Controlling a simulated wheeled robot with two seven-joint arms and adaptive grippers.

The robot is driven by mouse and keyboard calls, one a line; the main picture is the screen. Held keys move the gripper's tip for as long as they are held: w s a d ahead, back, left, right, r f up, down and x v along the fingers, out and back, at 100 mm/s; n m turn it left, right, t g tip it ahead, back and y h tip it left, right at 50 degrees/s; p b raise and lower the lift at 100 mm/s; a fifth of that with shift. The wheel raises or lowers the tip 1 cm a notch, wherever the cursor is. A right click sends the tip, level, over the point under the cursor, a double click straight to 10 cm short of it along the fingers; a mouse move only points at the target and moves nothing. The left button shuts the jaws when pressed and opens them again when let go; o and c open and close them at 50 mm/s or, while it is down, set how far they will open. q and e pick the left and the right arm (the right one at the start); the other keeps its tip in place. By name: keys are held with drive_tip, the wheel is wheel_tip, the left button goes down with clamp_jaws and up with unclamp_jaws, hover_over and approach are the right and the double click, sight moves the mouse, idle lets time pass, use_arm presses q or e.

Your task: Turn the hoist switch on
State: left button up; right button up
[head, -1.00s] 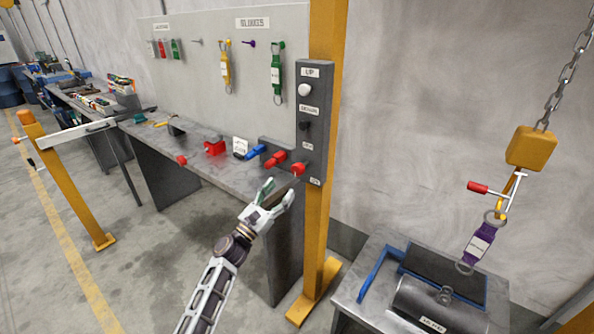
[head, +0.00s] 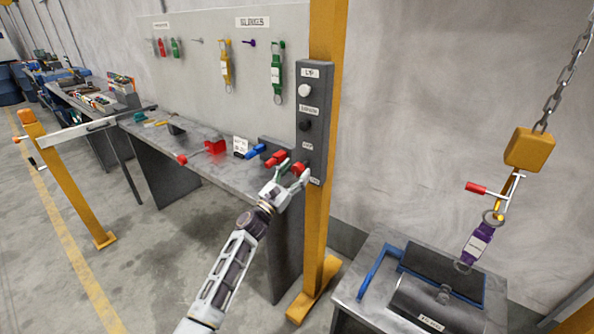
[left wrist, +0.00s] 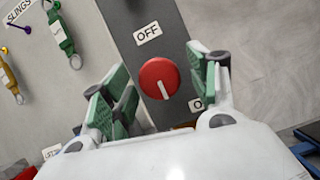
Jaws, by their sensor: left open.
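The hoist switch is a red round knob (left wrist: 160,78) with a white pointer line, low on a dark grey control box (head: 314,122) on the yellow post. In the left wrist view an OFF label (left wrist: 148,34) is above the knob, and a partly hidden label beginning with O (left wrist: 197,103) is below right. The pointer line points down and slightly right in that view. My left gripper (head: 291,176) is open, its green-padded fingers on either side of the knob; I cannot tell whether they touch it. My right gripper is not in view.
A grey bench (head: 225,172) with red and blue tools stands left of the yellow post (head: 322,215). At right, a yellow hoist block (head: 529,149) hangs on a chain, with a purple sling (head: 477,241) below it over a table with a dark cylinder.

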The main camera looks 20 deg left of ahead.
use_arm(q)
drive_tip(key=shift+w+d+r, duration=0.2)
drive_tip(key=shift+w+r, duration=0.05)
drive_tip(key=shift+w, duration=0.25)
drive_tip(key=shift+c, duration=0.3)
drive_tip(key=c, duration=1)
